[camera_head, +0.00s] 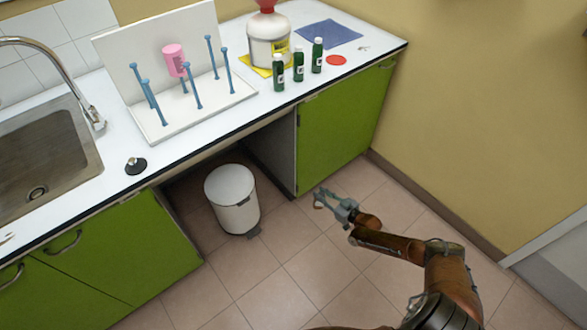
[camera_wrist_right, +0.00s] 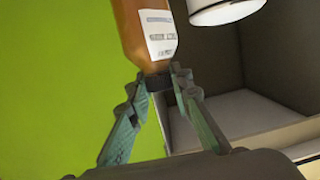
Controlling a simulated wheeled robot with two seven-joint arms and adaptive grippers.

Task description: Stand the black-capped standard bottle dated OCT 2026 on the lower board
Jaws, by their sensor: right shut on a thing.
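My right gripper (camera_head: 322,199) hangs in front of the green cabinet, below the counter and above the floor. In the right wrist view its fingers (camera_wrist_right: 165,80) are shut on the black cap of an amber bottle (camera_wrist_right: 132,30). The bottle extends away from the fingers with a white label; the print is too blurred to read a date. The bottle is hard to make out in the head view. A pale board or ledge (camera_wrist_right: 250,112) shows in the right wrist view, apart from the bottle; I cannot tell whether it is the lower board. My left gripper is not in view.
A white bin (camera_head: 230,190) stands below the counter. On the counter are a white peg rack (camera_head: 215,100) with a pink cup (camera_head: 174,60), three green bottles (camera_head: 298,66) with white caps, a red-topped container (camera_head: 267,45), a blue mat (camera_head: 328,34) and a sink (camera_head: 45,150).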

